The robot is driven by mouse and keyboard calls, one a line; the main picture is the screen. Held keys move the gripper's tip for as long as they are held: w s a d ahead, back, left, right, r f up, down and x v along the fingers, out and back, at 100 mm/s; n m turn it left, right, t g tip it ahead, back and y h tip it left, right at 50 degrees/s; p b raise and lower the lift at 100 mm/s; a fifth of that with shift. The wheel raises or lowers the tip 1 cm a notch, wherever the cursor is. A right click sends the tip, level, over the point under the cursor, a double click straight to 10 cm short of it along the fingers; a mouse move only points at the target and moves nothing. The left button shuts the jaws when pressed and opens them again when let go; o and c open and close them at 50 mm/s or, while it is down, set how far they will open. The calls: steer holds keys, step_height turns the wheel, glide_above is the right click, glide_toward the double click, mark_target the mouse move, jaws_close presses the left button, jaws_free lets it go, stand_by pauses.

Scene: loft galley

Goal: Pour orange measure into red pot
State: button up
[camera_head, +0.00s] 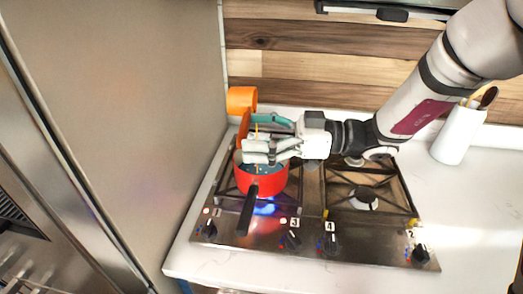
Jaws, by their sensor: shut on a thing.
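The orange measure (240,99) is held up behind the red pot, near the wooden wall. Its cup lies tilted on its side, and its handle runs down to my gripper (252,138). My gripper is shut on that handle, above the pot's back part. The red pot (264,186) stands upright on the front left burner, with its black handle (248,211) pointing to the front. Something dark blue shows inside the pot, but my gripper hides part of its opening. I cannot see into the measure.
A blue flame (265,208) burns under the pot on the gas stove (305,248). A tall fridge (120,110) stands close on the left. A white utensil holder (458,135) stands at the right. The right counter (480,215) is clear.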

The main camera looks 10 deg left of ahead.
steer(key=shift+d+f+n+g+y+b, duration=0.1)
steer(key=shift+d+f+y+b, duration=0.1)
steer(key=shift+y+b, duration=0.85)
steer(key=shift+d+f+n+g+y+b, duration=0.15)
steer(key=shift+y+b, duration=0.45)
steer(key=shift+b, duration=0.7)
steer(key=shift+d+f+n+g+y+b, duration=0.1)
steer(key=shift+f+y+b, duration=0.15)
steer(key=shift+y+b, duration=0.8)
stand_by(0.5)
